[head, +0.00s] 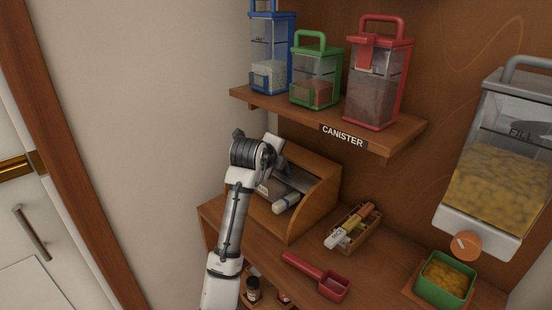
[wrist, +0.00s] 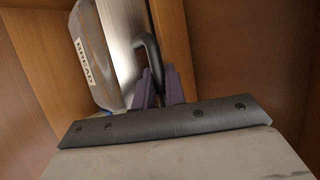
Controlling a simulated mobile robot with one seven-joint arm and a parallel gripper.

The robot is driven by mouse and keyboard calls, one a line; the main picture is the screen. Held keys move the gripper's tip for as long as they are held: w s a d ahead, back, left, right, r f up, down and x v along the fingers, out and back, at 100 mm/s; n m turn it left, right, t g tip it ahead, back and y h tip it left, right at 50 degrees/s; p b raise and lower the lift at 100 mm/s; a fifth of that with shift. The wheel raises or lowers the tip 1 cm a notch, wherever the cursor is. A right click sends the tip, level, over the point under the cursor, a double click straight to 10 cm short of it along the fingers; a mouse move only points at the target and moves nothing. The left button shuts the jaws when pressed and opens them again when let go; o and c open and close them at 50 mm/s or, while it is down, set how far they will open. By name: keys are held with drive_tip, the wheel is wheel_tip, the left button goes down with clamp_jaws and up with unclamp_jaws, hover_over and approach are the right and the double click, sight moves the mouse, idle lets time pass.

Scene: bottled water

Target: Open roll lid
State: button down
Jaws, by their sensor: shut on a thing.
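The wooden roll-top box (head: 325,195) stands at the left end of the wooden counter in the head view, against the back wall. Its grey lid (head: 298,180) shows partly behind my arm. In the wrist view a brushed metal surface (wrist: 122,32) carries a dark curved handle (wrist: 148,48). My gripper (wrist: 160,76) has its purple fingers on either side of this handle and is shut on it. A rounded grey-brown piece with a BREAD label (wrist: 88,58) is beside it on the left. In the head view my arm covers the box front, and my fingertips cannot be made out.
A red scoop (head: 320,280) and a small wooden tray (head: 345,240) of packets lie right of the box. A shelf (head: 400,137) above holds canisters (head: 377,85). A dispenser (head: 500,160) hangs at right over a green bin (head: 435,291). A side wall (head: 130,110) is close on the left.

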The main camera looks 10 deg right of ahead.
drive_tip(key=c, duration=1.5)
unclamp_jaws()
drive_tip(key=shift+f, duration=0.15)
drive_tip(key=shift+o, duration=0.2)
drive_tip(key=shift+s, duration=0.15)
drive_tip(key=shift+s+a+r+b, duration=0.25)
drive_tip(key=shift+s+a+b, duration=0.1)
drive_tip(key=shift+s+b, duration=0.1)
drive_tip(key=b+v, duration=0.2)
drive_tip(key=v, duration=1.1)
drive_tip(key=shift+w+r, duration=0.25)
